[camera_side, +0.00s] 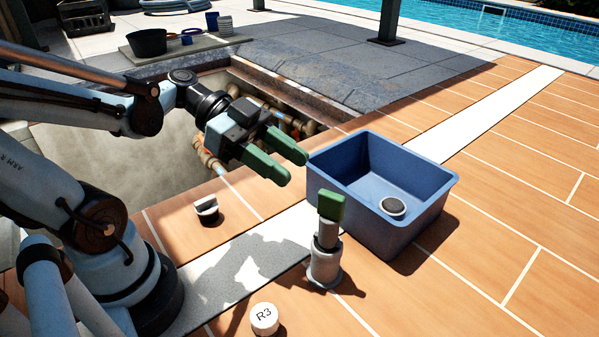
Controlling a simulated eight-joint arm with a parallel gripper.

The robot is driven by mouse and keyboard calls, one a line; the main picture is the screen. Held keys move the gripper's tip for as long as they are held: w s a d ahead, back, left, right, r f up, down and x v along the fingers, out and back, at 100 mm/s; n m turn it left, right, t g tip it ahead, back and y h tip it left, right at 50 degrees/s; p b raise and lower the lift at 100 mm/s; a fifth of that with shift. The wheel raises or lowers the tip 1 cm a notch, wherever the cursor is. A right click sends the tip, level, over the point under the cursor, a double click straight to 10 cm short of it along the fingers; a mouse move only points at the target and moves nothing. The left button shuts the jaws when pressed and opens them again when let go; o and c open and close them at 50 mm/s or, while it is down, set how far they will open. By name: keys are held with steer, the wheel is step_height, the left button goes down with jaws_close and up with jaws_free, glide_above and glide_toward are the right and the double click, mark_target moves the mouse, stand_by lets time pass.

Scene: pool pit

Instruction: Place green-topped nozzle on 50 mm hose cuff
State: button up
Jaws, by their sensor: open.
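The green-topped nozzle (329,212) stands upright on the deck side, in front of the blue bin. Its grey body goes down into or onto a wider grey ringed piece (325,266), which looks like the hose cuff. I cannot tell from here how deep the nozzle sits or the cuff's size. My gripper (292,166) has two green fingers, apart and empty. It hangs above and to the left of the nozzle, not touching it.
A blue bin (362,218) holds a round grey-topped piece (393,206). A white cap marked R3 (264,319) and a small black-and-white piece (207,210) lie on the tiles. An open pit (120,165) with pipes is at left. Tiles at right are clear.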

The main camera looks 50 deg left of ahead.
steer(key=w+a+f+n+t+y, duration=0.2)
steer(key=a+f+n+y, duration=0.3)
steer(key=n+y, duration=0.7)
steer(key=shift+w+a+f+n, duration=0.2)
steer(key=shift+w+a+n, duration=0.45)
steer(key=shift+a, duration=0.6)
